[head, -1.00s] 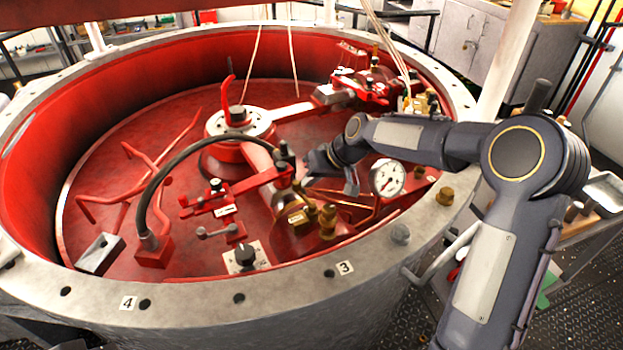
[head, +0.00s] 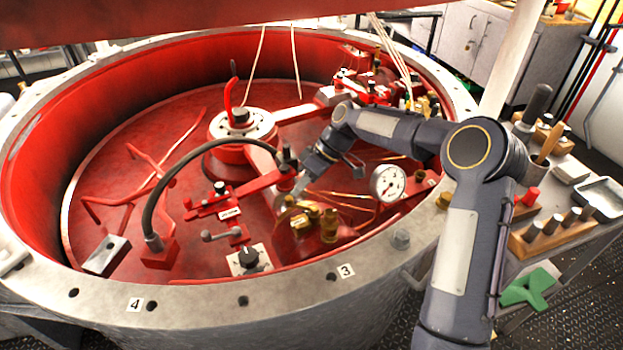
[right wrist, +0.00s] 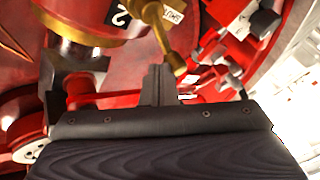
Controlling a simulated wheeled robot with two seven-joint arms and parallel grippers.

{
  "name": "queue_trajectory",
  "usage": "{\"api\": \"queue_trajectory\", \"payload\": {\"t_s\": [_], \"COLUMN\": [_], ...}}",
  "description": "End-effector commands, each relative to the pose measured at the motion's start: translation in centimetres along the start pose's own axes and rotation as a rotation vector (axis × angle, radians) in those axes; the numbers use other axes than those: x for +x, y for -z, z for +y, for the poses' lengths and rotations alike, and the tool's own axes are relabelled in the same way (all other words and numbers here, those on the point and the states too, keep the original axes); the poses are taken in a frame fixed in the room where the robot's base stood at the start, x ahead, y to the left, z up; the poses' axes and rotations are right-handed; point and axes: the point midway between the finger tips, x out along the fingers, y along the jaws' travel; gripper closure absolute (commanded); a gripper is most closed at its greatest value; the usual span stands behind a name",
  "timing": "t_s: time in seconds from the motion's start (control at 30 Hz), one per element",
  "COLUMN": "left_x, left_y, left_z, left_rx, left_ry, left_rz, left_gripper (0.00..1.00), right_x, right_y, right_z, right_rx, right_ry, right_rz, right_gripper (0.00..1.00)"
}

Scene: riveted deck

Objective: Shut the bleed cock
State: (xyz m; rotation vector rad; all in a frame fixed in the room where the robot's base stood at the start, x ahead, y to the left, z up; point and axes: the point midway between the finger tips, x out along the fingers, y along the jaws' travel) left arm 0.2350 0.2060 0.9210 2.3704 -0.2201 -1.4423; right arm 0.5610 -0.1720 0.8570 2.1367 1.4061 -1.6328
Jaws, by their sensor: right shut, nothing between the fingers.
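My right gripper (head: 297,191) is shut and empty, reaching down and left over the red machinery inside the ring. Its closed fingers (right wrist: 157,86) show in the right wrist view. A brass fitting with a thin stem ending in a small ball (right wrist: 165,38) lies just beyond the fingertips there, apparently apart from them; it may be the bleed cock, but I cannot be sure. In the head view, brass fittings (head: 329,224) stand just below and right of the gripper. My left gripper is not in view.
A black hose (head: 172,178) arches left of the gripper. A white pressure gauge (head: 388,183) stands to its right. The thick grey rim (head: 290,292) circles the pit. A bench with tools (head: 560,225) is on the right.

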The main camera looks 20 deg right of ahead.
Motion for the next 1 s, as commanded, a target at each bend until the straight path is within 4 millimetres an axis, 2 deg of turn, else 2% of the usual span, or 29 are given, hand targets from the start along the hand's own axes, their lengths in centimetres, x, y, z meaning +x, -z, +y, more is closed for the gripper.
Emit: {"api": "queue_trajectory", "payload": {"t_s": [0.2,0.6,1.0], "left_x": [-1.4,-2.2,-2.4], "left_y": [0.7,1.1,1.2], "left_z": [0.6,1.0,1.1], "left_rx": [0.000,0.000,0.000], "left_ry": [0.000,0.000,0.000], "left_rz": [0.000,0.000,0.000], "left_gripper": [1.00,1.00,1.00], "right_x": [0.3,0.8,1.0], "right_y": [0.2,0.0,-0.2], "right_z": [-1.0,-1.9,-2.1], "right_rx": [-0.162,-0.394,-0.387], "right_ry": [0.085,0.203,0.200], "right_rz": [-0.086,-0.206,-0.204], "right_gripper": [1.00,1.00,1.00]}}
